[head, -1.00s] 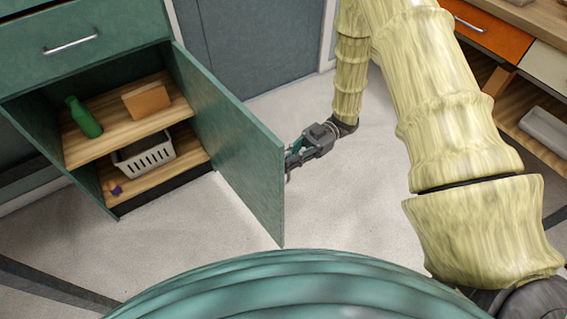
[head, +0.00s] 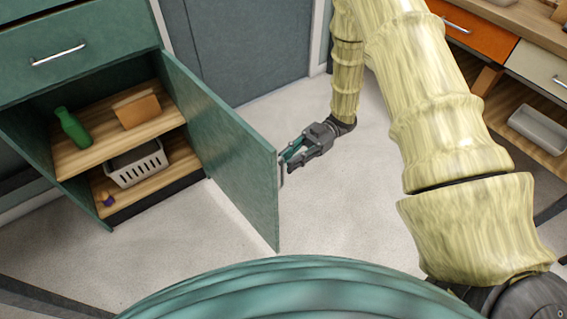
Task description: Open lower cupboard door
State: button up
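The lower cupboard door (head: 222,145) is green and stands wide open, swung out toward me. Its handle (head: 282,172) shows as a thin strip on the outer face, by the door's free edge. My gripper (head: 289,157) is on the outer side of the door, beside the handle. Its two fingers look spread apart, pointing at the door. Whether a fingertip touches the handle cannot be told. Inside the cupboard (head: 105,221), a green bottle (head: 73,127) and a tan block (head: 137,110) are on the upper shelf, and a white basket (head: 138,166) is below.
A closed green drawer (head: 100,40) is above the cupboard. A grey door (head: 250,50) stands behind. A wooden unit with an orange drawer (head: 483,27) and a grey tray (head: 538,130) is at right. The pale floor (head: 340,205) around my gripper is clear.

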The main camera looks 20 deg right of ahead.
jog(key=v, duration=0.8)
jog(key=shift+w+d, duration=0.15)
jog(key=shift+d, duration=0.2)
jog(key=w+a+f+m+t, duration=0.3)
jog(key=a+f+m+t, duration=0.45)
jog(key=a+t, duration=0.25)
jog(key=s+d+f+m+t+h, duration=0.1)
jog(key=s+f+m+t+h, duration=0.1)
jog(key=s+f+m+h, duration=0.45)
jog(key=s+d+f+m+t+h, duration=0.1)
jog(key=s+f+m+h, duration=0.25)
jog(key=f, duration=0.55)
jog(key=s+d+f+m+g+h, duration=0.1)
jog(key=s+d+m+g+h, duration=0.15)
jog(key=s, duration=0.85)
jog(key=s+d+m+g+h, duration=0.2)
jog(key=s+m+g+h, duration=0.15)
jog(key=s, duration=0.75)
notch_tip(320, 180, up, 13)
jog(key=p, duration=1.3)
jog(key=shift+w+t, duration=0.15)
jog(key=shift+t, duration=0.15)
